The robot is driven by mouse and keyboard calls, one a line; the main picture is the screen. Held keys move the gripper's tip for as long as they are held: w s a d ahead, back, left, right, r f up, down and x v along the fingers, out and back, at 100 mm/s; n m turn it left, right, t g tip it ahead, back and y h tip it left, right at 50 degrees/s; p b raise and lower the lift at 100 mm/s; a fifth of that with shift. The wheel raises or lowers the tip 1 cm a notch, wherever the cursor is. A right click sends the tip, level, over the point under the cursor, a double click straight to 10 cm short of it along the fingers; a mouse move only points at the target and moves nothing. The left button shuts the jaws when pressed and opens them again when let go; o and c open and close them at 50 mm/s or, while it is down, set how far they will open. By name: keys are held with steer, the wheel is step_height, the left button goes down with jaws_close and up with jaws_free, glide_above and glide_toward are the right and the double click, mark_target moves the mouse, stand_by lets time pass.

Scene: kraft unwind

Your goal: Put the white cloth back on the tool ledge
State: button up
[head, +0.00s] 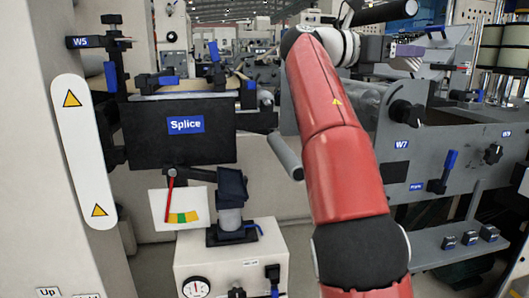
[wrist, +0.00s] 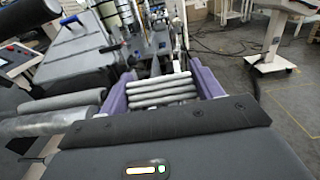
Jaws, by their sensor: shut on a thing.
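My gripper (head: 408,50) is at the top right of the head view, at the end of my red arm, above the grey W7 machine. In the wrist view its purple fingers (wrist: 163,88) stand on both sides of a pale, folded cloth (wrist: 160,96) and are shut on it. The cloth shows as several stacked, rounded folds and looks light grey to white. In the head view a small striped piece by the fingers seems to be this cloth. A grey ledge (head: 428,254) carrying several small dark blocks is at the lower right; I cannot tell whether it is the tool ledge.
The W7 machine (head: 432,150) has a dark knob and a blue-handled lever on its front. A Splice panel (head: 185,124) and a white cabinet (head: 232,262) with a gauge stand to the left. In the wrist view a white-topped stand (wrist: 272,62) and grey floor show at the right.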

steer(key=shift+s+a+f+t, duration=0.15)
steer(key=shift+f+t, duration=0.15)
steer(key=shift+f, duration=0.7)
steer(key=a+f+n+t+y, duration=0.3)
steer(key=f+n+t+y, duration=0.1)
steer(key=f, duration=1.4)
steer(key=s+a+f+n+t+y, duration=0.1)
steer(key=a+f+n+t+y, duration=0.3)
steer(key=f, duration=1.5)
steer(key=a+f+n+t+y, duration=0.4)
steer(key=f, duration=1.4)
steer(key=shift+s+f+t, duration=0.2)
steer(key=shift+t, duration=0.2)
